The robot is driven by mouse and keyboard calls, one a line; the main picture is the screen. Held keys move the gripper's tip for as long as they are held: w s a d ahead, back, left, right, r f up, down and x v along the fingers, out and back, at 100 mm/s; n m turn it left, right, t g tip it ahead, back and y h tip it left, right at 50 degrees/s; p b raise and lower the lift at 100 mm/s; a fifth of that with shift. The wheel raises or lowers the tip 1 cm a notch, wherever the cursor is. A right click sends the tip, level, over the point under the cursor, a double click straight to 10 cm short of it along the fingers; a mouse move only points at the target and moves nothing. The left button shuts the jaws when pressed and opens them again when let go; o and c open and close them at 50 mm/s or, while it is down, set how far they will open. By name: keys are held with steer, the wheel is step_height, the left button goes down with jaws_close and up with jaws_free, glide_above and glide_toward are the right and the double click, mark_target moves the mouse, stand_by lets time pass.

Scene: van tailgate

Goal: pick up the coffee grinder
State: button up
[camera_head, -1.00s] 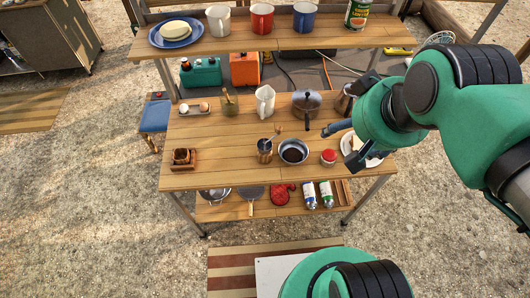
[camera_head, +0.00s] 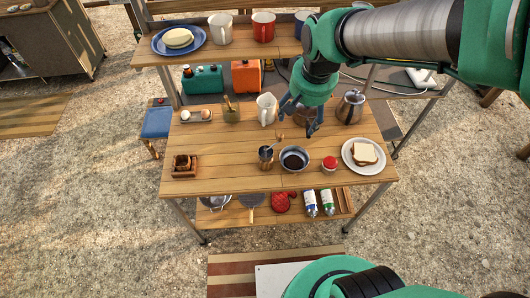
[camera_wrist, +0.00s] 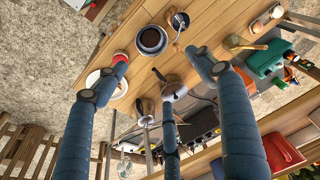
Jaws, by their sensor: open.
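In the wrist view the gripper (camera_wrist: 160,82) holds nothing.
A white pitcher (camera_head: 266,109) stands close on the left and a metal pot (camera_head: 350,107) on the right. A shelf (camera_head: 230,50) rises behind.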

steer(key=w+a+f+g, duration=0.1)
steer(key=w+a+f, duration=0.15)
steer(key=f, duration=0.35)
steer(key=w+a+f, duration=0.2)
steer(key=w+f, duration=0.2)
steer(key=f, duration=0.1)
steer(key=g, duration=0.2)
glide_toward(265, 159)
steer(key=w+f, duration=0.2)
steer(key=w, duration=0.1)
steer(key=shift+w+d, duration=0.15)
steer(key=shift+f, duration=0.1)
steer(key=shift+f+b, duration=0.7)
steer(key=shift+f, duration=3.5)
steer(key=shift+f+b, duration=0.65)
steer(key=shift+f, duration=2)
steer(key=shift+c, duration=0.4)
